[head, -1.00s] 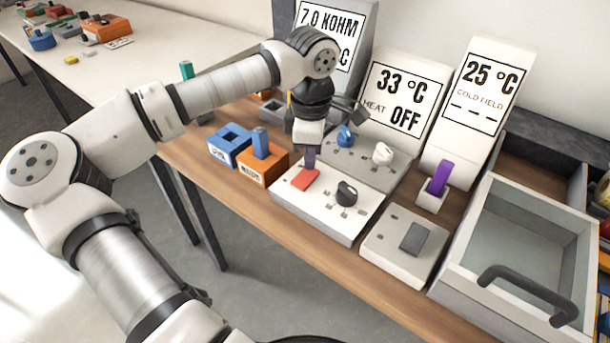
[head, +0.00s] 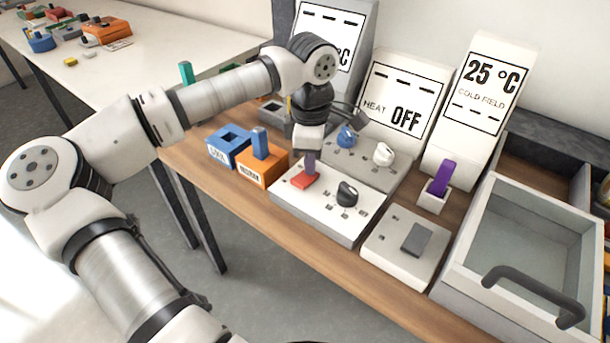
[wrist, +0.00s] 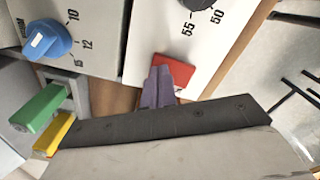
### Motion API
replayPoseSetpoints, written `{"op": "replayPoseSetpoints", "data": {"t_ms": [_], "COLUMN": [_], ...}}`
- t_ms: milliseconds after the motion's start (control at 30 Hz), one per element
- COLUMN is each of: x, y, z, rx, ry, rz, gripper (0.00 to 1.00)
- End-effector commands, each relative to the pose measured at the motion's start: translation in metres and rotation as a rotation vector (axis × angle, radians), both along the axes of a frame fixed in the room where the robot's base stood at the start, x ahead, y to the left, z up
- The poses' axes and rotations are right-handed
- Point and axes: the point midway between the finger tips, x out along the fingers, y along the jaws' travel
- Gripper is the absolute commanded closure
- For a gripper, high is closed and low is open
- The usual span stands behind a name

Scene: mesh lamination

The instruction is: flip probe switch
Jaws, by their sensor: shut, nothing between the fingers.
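The red rocker switch (head: 303,181) is on the white box (head: 325,210) with a black knob (head: 347,193). It also shows in the wrist view (wrist: 177,69), partly covered by my fingers. My gripper (head: 310,168) points down with its purple-grey fingertips closed together and empty. The tips are at the red switch and appear to touch it, at its far end in the head view. The resistance display (head: 327,35) and the heat display (head: 404,97) show dashes, with "HEAT OFF" below on the latter.
A grey box with a blue knob (head: 347,137) and a white knob (head: 384,153) stands just behind. Blue (head: 229,145) and orange (head: 262,168) blocks are at the left. A box with a grey rocker (head: 416,239) and an open drawer (head: 463,245) are at the right.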

Motion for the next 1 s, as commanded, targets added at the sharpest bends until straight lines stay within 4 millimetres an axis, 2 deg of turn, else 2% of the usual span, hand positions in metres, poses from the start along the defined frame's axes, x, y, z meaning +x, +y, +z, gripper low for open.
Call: {"op": "replayPoseSetpoints", "data": {"t_ms": [833,1000], "x": [0.0,0.0], "y": [0.0,0.0], "z": [0.065,0.071], "rx": [0.0,0.0], "ry": [-0.001,-0.001], "rz": [0.0,0.0], "gripper": [1.0,1.0]}}
